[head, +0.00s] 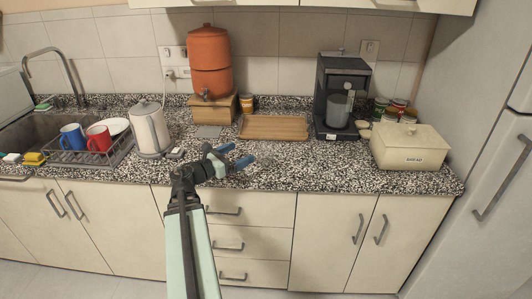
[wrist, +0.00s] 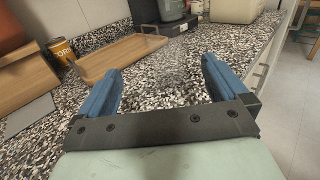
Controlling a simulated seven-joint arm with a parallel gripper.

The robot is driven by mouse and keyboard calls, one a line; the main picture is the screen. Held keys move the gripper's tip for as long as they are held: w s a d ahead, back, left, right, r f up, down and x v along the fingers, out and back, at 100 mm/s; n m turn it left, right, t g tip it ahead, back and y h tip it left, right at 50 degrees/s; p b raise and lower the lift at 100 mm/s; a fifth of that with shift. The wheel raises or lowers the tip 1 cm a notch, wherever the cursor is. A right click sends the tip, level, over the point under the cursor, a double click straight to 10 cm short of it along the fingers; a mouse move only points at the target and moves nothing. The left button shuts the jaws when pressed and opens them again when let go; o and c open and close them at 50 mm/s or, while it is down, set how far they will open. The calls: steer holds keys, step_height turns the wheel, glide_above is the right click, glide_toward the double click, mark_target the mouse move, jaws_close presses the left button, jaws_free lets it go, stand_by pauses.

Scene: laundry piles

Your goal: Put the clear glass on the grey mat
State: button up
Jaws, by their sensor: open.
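The grey mat (head: 209,131) lies flat on the speckled counter, in front of the wooden stand; its edge also shows at the left of the wrist view (wrist: 30,115). A faint, see-through shape, which seems to be the clear glass (wrist: 171,68), stands on the counter ahead of my gripper (wrist: 162,72), between the lines of its fingers. Its outline is hard to make out against the speckles. In the head view my gripper (head: 236,155) is low over the counter's front part, right of the mat, with blue fingers apart and nothing held.
A wooden tray (head: 273,127) lies behind my gripper. An orange dispenser (head: 209,65) on a wooden stand (head: 214,108) is behind the mat. A kettle (head: 151,130) stands left, a coffee machine (head: 341,95) and bread box (head: 409,147) right. The front counter strip is mostly clear.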

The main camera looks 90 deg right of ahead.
mark_target(258, 145)
steer(key=x, duration=0.7)
steer(key=shift+s+a+x, duration=0.15)
steer(key=shift+x, duration=1.25)
steer(key=shift+s+a+x, duration=0.1)
steer(key=shift+a+x, duration=0.05)
steer(key=shift+x, duration=1.2)
steer(key=shift+r, duration=0.2)
steer(key=c, duration=1.3)
